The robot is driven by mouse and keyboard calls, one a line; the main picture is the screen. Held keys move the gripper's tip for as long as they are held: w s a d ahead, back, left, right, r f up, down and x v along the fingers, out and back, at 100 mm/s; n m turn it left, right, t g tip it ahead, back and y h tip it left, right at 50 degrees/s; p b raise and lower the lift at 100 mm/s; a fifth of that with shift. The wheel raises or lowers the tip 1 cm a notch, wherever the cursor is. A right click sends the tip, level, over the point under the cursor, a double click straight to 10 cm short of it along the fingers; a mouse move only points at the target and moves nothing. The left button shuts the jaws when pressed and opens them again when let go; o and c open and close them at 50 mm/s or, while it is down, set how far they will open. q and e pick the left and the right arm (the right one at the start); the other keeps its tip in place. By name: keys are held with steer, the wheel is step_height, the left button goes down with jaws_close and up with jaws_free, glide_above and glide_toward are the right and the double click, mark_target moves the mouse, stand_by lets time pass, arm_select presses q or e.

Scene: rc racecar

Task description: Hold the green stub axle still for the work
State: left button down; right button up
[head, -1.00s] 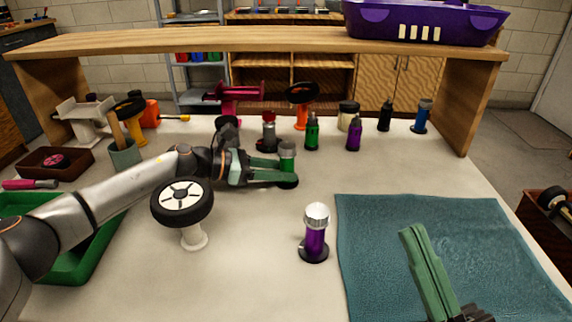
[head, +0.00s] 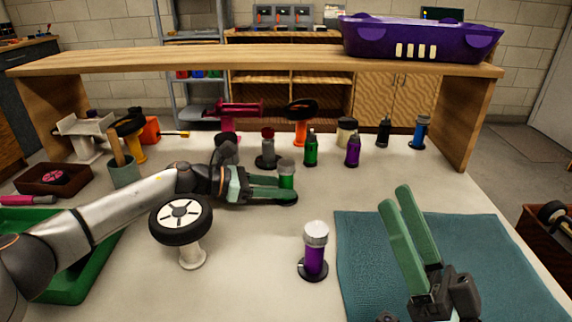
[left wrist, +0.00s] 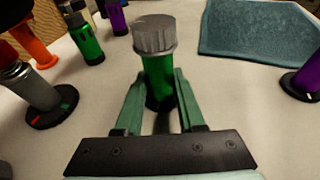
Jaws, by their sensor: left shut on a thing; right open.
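The green stub axle (head: 286,178) stands upright on the worktop, a green post with a ridged grey cap. My left gripper (head: 290,194) is shut around its green body, below the cap. The left wrist view shows the axle (left wrist: 159,78) between the two green fingers (left wrist: 157,100), with its cap clear above them; its foot is partly hidden. My right gripper (head: 399,199) is open and empty over the teal mat at the right, its fingers pointing up in the picture.
A purple stub axle with a silver cap (head: 314,255) stands at front centre. A wheel on a white stand (head: 181,217) is beside my left forearm. Bottles (head: 310,150) and other stands line the back. The teal mat (head: 365,250) is otherwise clear.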

mark_target(293, 167)
steer(key=shift+o, duration=0.7)
steer(key=w+m, duration=0.1)
steer(key=w+a+r+m+g+y, duration=0.1)
steer(key=m, duration=0.1)
steer(key=w+r+m+g, duration=0.1)
steer(key=w+m, duration=0.1)
steer(key=shift+a+y, duration=0.4)
steer(key=w+a+f+m+g, duration=0.2)
steer(key=w+a+m+g, duration=0.5)
steer(key=m, duration=0.5)
steer(key=w+d+f+m+h, duration=0.1)
steer(key=w+f+m, duration=0.1)
steer(key=f+m, duration=0.1)
steer(key=w+d+f+m+g+h, duration=0.1)
steer(key=w+f+m, duration=0.2)
steer(key=f+m, duration=0.1)
steer(key=w+d+f+m+h, duration=0.2)
steer(key=w+f+m, duration=0.1)
steer(key=m, duration=0.1)
steer(key=shift+w+f+m, duration=0.15)
steer(key=shift+m, duration=0.15)
steer(key=x, duration=1.2)
steer(key=shift+f, duration=0.3)
steer(key=shift+c, duration=0.3)
jaws_close()
